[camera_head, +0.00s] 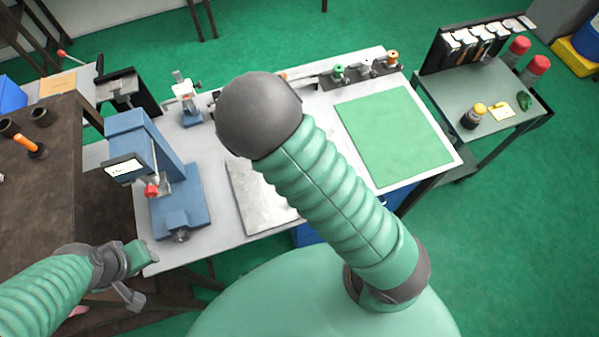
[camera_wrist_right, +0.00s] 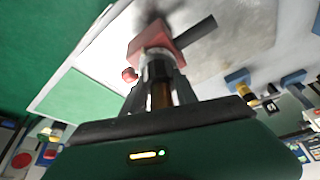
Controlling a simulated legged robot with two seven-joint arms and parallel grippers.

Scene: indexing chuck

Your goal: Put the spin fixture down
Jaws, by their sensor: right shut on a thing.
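In the right wrist view, my right gripper (camera_wrist_right: 160,97) is shut on the spin fixture, which has a red block (camera_wrist_right: 152,41), a silver collar, a small red knob and a dark bar pointing up and right. Beyond it lies a grey metal plate (camera_wrist_right: 232,42); I cannot tell whether the fixture touches it. In the head view, my right arm hides the right gripper and the fixture, and covers part of the grey plate (camera_head: 250,198). My left gripper (camera_head: 138,276) is at the lower left, beside the bench's front corner; its finger opening is unclear.
A blue press-like stand (camera_head: 182,205) stands left of the plate on the light bench. A green mat (camera_head: 395,135) covers the bench's right side. Small fixtures line the back edge. A dark side table (camera_head: 50,170) is at left, and a grey cart (camera_head: 475,95) at right.

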